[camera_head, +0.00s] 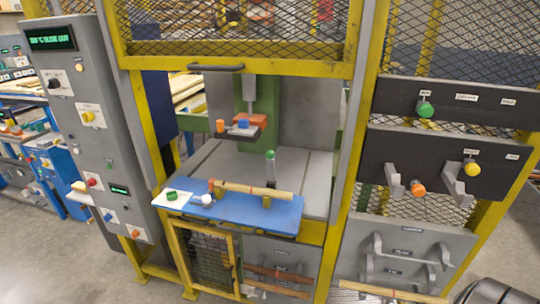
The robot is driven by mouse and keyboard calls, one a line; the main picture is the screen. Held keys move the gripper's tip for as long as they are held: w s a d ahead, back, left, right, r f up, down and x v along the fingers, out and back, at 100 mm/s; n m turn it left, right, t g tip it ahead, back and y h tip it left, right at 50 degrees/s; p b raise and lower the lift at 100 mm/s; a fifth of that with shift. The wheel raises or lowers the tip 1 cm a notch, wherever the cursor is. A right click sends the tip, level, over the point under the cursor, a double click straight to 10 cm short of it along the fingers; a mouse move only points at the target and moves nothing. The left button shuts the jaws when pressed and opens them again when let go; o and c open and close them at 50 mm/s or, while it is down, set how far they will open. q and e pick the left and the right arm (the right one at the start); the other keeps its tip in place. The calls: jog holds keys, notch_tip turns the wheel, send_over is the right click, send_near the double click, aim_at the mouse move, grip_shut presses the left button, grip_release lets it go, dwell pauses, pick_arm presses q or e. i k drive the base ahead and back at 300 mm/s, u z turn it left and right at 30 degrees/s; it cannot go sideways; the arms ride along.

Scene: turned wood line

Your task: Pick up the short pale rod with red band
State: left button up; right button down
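A pale wooden rod (245,188) lies across the blue shelf (240,213) in front of the machine opening. A red band on the rod cannot be made out clearly at this size. Another pale rod (385,291) lies at the bottom edge, partly cut off by the frame; no red band can be made out on it either.
On the blue shelf are a white ball (206,199) and a white card with a green piece (172,195). Yellow frame posts flank the opening. A grey control cabinet (85,120) stands left; hooked panels (440,165) are right.

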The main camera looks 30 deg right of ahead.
aim_at(255, 191)
jog(key=z, duration=2.4)
jog(key=i, duration=0.75)
jog(key=u, duration=1.7)
